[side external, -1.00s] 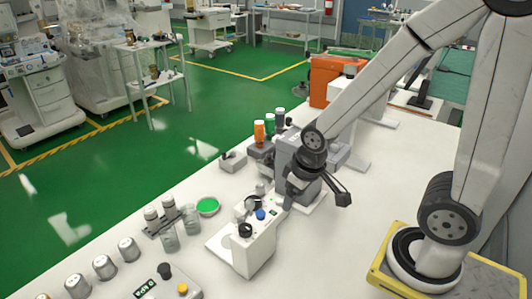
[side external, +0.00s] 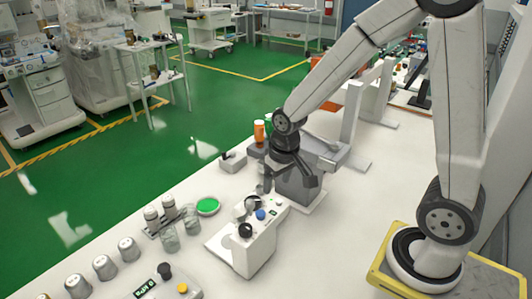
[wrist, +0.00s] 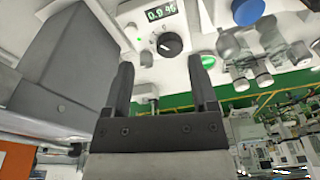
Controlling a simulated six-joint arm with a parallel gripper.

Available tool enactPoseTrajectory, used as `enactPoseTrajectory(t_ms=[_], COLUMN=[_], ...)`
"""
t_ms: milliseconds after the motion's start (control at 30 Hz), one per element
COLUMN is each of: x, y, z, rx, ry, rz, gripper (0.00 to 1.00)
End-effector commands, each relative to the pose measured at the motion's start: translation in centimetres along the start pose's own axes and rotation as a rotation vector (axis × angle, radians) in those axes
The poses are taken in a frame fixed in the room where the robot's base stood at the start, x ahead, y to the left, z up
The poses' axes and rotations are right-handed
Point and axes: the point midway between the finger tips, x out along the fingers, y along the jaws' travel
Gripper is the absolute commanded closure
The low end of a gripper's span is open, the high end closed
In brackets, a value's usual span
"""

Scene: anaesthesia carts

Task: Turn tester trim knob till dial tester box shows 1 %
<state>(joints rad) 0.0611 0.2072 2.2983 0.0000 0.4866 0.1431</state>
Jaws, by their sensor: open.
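The black trim knob (wrist: 171,44) with a white pointer mark sits just below the display. My gripper (wrist: 160,68) is open and empty, its fingers apart below the knob in the picture. In the side view my gripper (side external: 289,187) hangs beyond the box, beside a grey block, apart from the knob.
The grey block (side external: 297,187) stands close by my gripper and fills the left of the wrist view. The table right of the box is clear.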

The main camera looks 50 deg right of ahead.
Motion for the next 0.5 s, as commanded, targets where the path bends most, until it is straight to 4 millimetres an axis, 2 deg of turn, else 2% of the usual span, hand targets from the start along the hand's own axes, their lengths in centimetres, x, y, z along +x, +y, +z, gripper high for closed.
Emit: enactPoseTrajectory(t_ms=[33, 200, 333, 500], x=[0.5, 2.1, 3.3, 4.5], y=[0.3, 1.4, 2.4, 3.3], z=[-1.4, -5.2, -7.5, -9.4], rx=[0.041, 0.173, 0.264, 0.343], ry=[-0.016, -0.068, -0.103, -0.132], rz=[0.005, 0.020, 0.033, 0.044], gripper=[0.26, 0.26, 0.26, 0.26])
